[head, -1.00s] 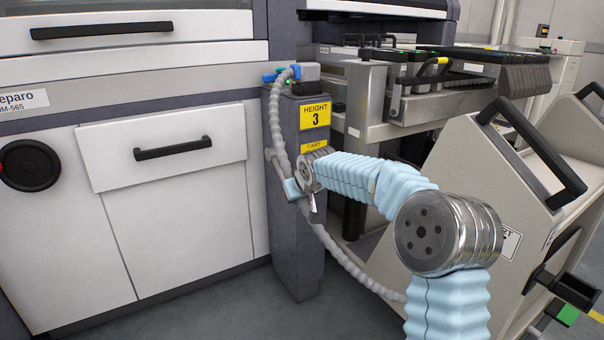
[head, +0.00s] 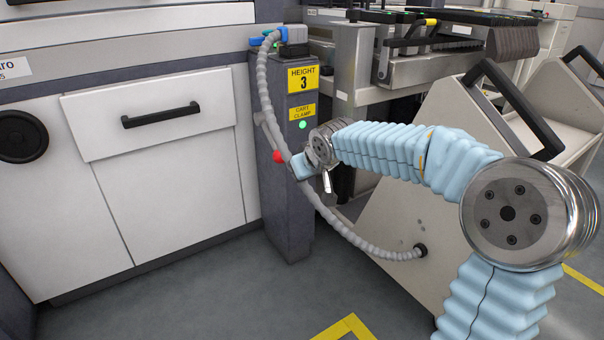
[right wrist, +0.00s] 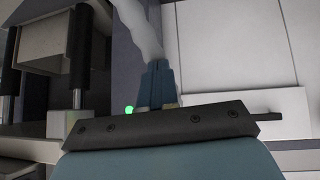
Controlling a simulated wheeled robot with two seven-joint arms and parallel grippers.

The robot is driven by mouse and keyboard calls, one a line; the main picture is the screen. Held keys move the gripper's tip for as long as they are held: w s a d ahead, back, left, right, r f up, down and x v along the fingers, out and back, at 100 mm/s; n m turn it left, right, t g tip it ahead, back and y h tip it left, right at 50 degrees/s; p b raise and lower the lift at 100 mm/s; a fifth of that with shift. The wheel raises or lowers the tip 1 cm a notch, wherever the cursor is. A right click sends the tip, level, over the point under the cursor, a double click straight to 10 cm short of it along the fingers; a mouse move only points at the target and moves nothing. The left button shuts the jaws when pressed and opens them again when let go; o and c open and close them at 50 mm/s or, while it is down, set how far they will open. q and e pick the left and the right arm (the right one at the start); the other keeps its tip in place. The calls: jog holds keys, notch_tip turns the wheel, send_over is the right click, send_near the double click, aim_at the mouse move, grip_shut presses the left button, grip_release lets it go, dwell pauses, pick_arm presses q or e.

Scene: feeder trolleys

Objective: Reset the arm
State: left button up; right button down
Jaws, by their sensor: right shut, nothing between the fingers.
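My right arm comes in from the right in the head view, in a light blue ribbed sleeve with metal joints. Its gripper (head: 303,167) is in front of the dark post (head: 285,215), close to the grey ribbed hose and a red knob (head: 278,157). In the right wrist view, the blue fingers (right wrist: 158,84) are together with nothing between them, and the pale hose lies beyond their tips. I cannot tell whether they touch the hose. My left gripper is not in view.
The post carries a yellow "HEIGHT 3" sign (head: 303,79) and a lit green lamp (head: 302,125). The beige trolley (head: 400,240) with dark handles stands right, behind my arm. White cabinets (head: 165,190) stand left. The grey floor (head: 220,290) in front is clear.

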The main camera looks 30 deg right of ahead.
jog(key=s+a+f+g+y, duration=0.15)
jog(key=a+f, duration=0.35)
jog(key=f, duration=0.5)
jog(key=s+a+f+g+y, duration=0.1)
jog(key=s+a+f, duration=0.25)
jog(key=f, duration=0.65)
jog(key=s+a+f+g+y, duration=0.15)
jog(key=a+f, duration=0.35)
jog(key=f, duration=0.5)
jog(key=s+a+f+m+g, duration=0.15)
jog(key=s+a+f, duration=0.25)
jog(key=s+f, duration=0.45)
jog(key=s+a+f+m+g, duration=0.1)
jog(key=s+a+f+g, duration=0.35)
jog(key=s, duration=0.75)
notch_tip(320, 180, up, 13)
jog(key=d+t+p, duration=0.1)
jog(key=t+p, duration=0.1)
jog(key=p, duration=1.2)
jog(key=shift+w+y, duration=0.35)
jog(key=shift+y, duration=0.05)
jog(key=shift+f, duration=0.1)
